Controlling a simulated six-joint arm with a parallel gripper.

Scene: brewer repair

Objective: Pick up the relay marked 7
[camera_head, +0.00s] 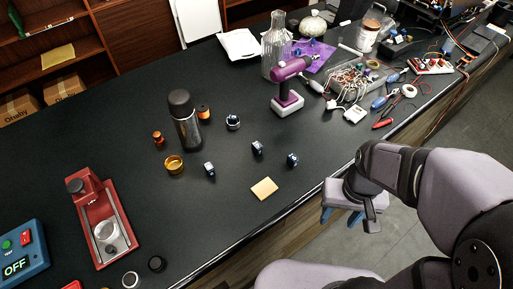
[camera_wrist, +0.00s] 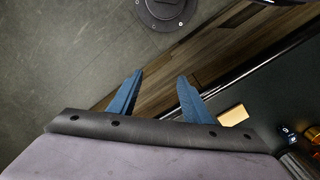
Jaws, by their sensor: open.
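Several small dark relays sit on the black bench in the head view: one at left (camera_head: 209,169), one in the middle (camera_head: 257,148) and one at right (camera_head: 292,159). Each has a pale mark, too small to read, so I cannot tell which is marked 7. My gripper (camera_head: 342,216) is beyond the bench's front edge, to the right of and below the relays, with blue fingers. In the wrist view my gripper (camera_wrist: 160,77) is open and empty over the floor and bench side. One small dark piece with white marks (camera_wrist: 287,131) shows at that view's right edge.
A tan pad (camera_head: 264,188) lies near the bench's front edge. A purple drill (camera_head: 289,85) stands farther back. A red brewer stand (camera_head: 103,220) is at left.

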